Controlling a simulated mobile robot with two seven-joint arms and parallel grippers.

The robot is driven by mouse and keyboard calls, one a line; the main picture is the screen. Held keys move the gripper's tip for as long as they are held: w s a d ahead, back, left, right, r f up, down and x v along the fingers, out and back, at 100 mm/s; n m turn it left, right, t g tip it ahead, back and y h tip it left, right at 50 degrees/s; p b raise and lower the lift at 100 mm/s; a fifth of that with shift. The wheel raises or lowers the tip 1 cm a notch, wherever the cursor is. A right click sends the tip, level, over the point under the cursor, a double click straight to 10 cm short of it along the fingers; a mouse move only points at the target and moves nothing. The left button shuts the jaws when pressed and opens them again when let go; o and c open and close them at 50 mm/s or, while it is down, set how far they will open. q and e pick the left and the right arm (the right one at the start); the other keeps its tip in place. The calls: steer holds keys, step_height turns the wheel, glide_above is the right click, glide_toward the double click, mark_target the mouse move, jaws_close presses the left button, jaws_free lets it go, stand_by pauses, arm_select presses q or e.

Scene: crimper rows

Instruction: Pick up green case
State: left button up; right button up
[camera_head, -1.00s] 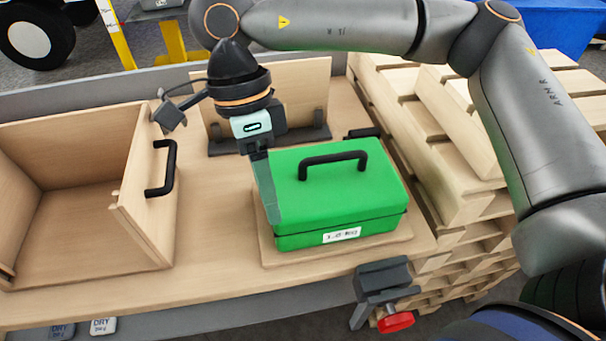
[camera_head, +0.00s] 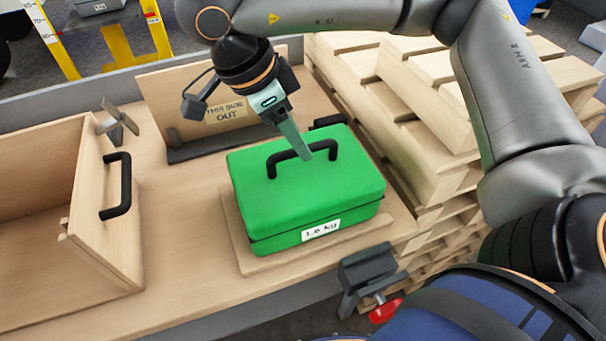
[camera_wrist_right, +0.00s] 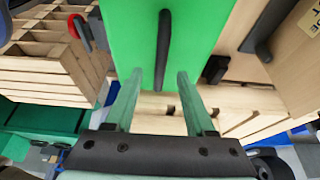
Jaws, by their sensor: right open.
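The green case (camera_head: 305,197) stands closed on a thin wooden board (camera_head: 262,262) on the workbench, with a black handle (camera_head: 290,150) on its lid and a white weight label on its front. My right gripper (camera_head: 307,150) is over the lid, its fingertips close to the handle. In the right wrist view, the two pale green fingers of the gripper (camera_wrist_right: 155,92) are apart, and the black handle (camera_wrist_right: 163,50) runs ahead between their tips against the green lid. I cannot tell whether the fingers touch the handle. My left gripper is not in view.
A wooden box (camera_head: 100,250) with a black handle stands at the left. An upright panel (camera_head: 165,95) marked "THIS SIDE OUT" stands behind the case. Stacked pallets (camera_head: 370,110) are at the right. A clamp with a red knob (camera_head: 384,311) sits at the bench's front edge.

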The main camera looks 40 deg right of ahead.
mark_target(303, 177)
steer(key=x, duration=0.4)
steer(key=shift+f+b, duration=0.3)
jaws_close()
stand_by(1.1)
steer(key=shift+r, duration=0.2)
